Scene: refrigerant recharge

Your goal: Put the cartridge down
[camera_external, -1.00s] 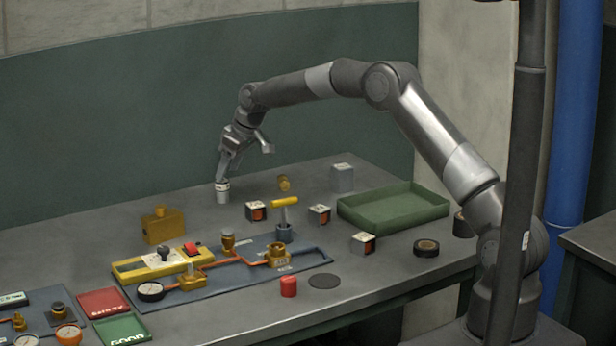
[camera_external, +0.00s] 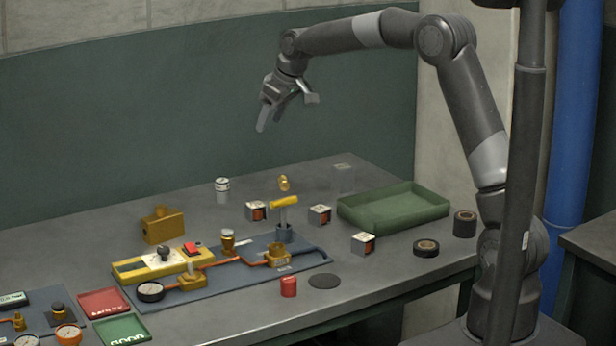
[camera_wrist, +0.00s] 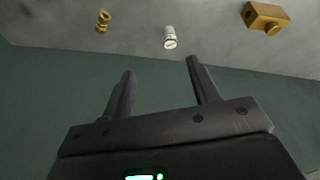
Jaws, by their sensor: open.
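The cartridge, a small white and grey cylinder (camera_external: 222,189), stands upright on the grey bench (camera_external: 110,218) near the back wall. It also shows near the top middle of the wrist view (camera_wrist: 170,38), beyond my fingertips. My gripper (camera_external: 286,113) is open and empty, raised well above the bench, up and to the right of the cartridge in the external view. In the wrist view both fingers (camera_wrist: 160,68) are spread with nothing between them, and the cartridge is apart from them.
A yellow T-handle (camera_external: 283,202), several small boxes and a green tray (camera_external: 395,219) are farther right. A blue board with gauges and pipes (camera_external: 225,284) lies in front.

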